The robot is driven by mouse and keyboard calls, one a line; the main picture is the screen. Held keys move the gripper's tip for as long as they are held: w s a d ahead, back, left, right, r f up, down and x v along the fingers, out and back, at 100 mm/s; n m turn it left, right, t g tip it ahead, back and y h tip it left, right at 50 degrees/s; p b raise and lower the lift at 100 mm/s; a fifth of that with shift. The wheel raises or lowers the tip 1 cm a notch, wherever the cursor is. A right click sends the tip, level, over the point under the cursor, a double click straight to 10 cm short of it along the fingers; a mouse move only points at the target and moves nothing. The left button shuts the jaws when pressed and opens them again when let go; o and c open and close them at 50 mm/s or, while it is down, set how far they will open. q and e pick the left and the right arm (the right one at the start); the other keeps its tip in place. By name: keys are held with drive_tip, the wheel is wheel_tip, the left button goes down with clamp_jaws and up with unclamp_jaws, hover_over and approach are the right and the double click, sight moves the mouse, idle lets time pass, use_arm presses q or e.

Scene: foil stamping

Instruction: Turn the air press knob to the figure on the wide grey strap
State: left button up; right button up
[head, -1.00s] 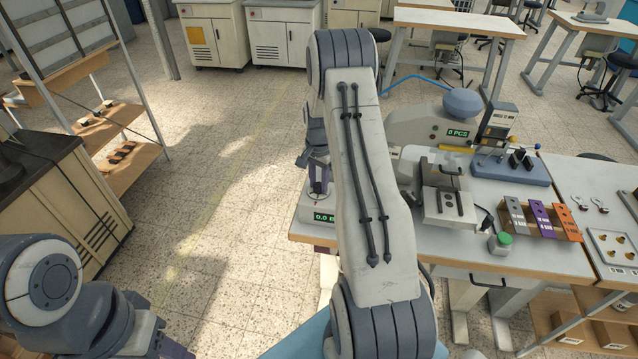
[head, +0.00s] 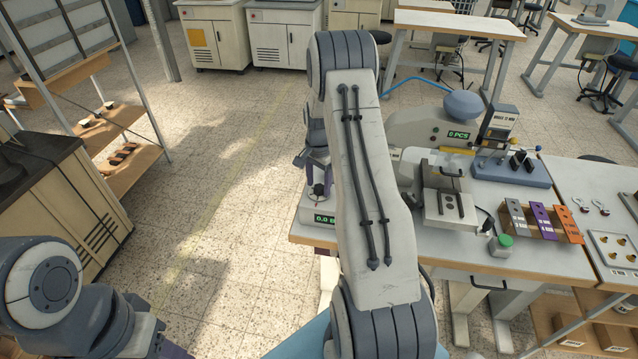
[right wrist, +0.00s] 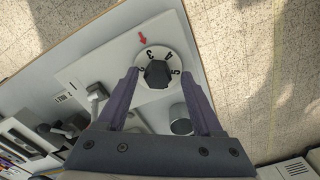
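The air press knob (right wrist: 157,74) is dark, on a white dial with black figures, in the right wrist view. A red arrow (right wrist: 142,38) beside the dial points near the 3. My right gripper (right wrist: 159,72) is open, with its purple fingers apart on either side of the knob; I cannot tell if they touch it. In the head view the right gripper (head: 318,170) is above the knob (head: 318,190). The wide grey strap (head: 515,215) hangs at the left of a strap row; its figures are too small to read. My left gripper (head: 176,351) barely shows at the bottom edge.
A purple strap (head: 541,219) and an orange strap (head: 569,222) hang beside the grey one. A green-topped jar (head: 501,245) stands near the table's front edge. The foil press (head: 425,128) is behind my right arm. A dark blue stand (head: 511,170) is farther right.

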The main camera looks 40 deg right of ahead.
sight(319, 186)
wheel_tip(319, 186, up, 10)
drive_tip(key=b, duration=0.2)
drive_tip(key=shift+r, duration=0.2)
idle(0.6)
drive_tip(key=s+a+r+n, duration=0.2)
drive_tip(key=s+a+n, duration=0.15)
drive_tip(key=a, duration=0.65)
drive_tip(key=s+a+r+n, duration=0.2)
drive_tip(key=a+n, duration=0.2)
drive_tip(key=a, duration=0.5)
drive_tip(key=s+a+r+n, duration=0.2)
drive_tip(key=a+r+n, duration=0.15)
drive_tip(key=a, duration=0.65)
drive_tip(key=s+a+n, duration=0.4)
drive_tip(key=s+n, duration=0.2)
drive_tip(key=s, duration=0.4)
drive_tip(key=s+a+f+n+y, duration=0.1)
drive_tip(key=s+a+n, duration=0.3)
drive_tip(key=s, duration=0.7)
drive_tip(key=shift+a+f+n, duration=0.25)
drive_tip(key=shift+n, duration=0.95)
drive_tip(key=shift+w, duration=0.1)
